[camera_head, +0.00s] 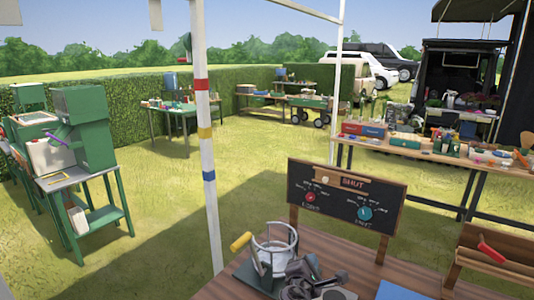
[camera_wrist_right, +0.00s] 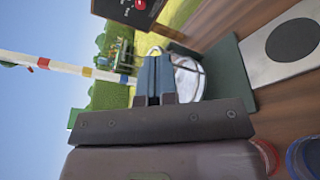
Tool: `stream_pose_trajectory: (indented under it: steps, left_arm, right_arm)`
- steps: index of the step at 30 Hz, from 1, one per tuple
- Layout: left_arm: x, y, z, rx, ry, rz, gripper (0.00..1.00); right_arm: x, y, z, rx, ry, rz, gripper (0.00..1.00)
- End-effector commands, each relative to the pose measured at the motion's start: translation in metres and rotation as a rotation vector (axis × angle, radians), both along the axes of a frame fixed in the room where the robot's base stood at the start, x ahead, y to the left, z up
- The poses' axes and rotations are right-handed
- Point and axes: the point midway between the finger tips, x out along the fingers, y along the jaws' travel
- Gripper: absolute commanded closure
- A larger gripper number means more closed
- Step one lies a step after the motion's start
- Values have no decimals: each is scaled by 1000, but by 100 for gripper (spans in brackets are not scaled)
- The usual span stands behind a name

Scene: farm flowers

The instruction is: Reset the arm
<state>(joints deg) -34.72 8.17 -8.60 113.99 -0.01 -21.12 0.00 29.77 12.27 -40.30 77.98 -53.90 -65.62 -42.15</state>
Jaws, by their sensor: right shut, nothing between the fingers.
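My right gripper (camera_head: 308,270) is low in the middle of the head view, above the wooden table (camera_head: 225,288), just in front of a clear round vessel with a metal frame (camera_head: 275,238). In the right wrist view the two blue-grey fingers of this gripper (camera_wrist_right: 156,72) lie together, shut, with nothing between them. The vessel (camera_wrist_right: 189,80) shows behind the fingers there; I cannot tell whether they touch it. My left gripper is not in view.
A black board marked SHUT with two dials (camera_head: 347,205) stands behind the vessel. A wooden box with a red handle (camera_head: 488,262) is at right. A striped white pole (camera_head: 207,150) rises left of the table.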

Motion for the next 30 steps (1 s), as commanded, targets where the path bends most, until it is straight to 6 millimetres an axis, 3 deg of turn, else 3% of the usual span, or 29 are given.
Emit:
stream_pose_trajectory:
  steps: [3, 7, 14, 21, 30]
  left_arm:
    - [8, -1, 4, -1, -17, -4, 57]
    - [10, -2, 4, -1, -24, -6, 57]
    - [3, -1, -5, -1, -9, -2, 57]
    - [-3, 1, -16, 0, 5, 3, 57]
    - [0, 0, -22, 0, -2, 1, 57]
  right_arm:
    - [5, 20, 13, 266, -25, 96, 100]
    - [-4, 33, 9, 582, -16, 170, 100]
    - [-43, 29, -12, 1159, 8, 209, 100]
    - [-104, -10, -41, 1679, -21, 129, 100]
    - [-195, -85, -87, 2012, -123, -67, 100]
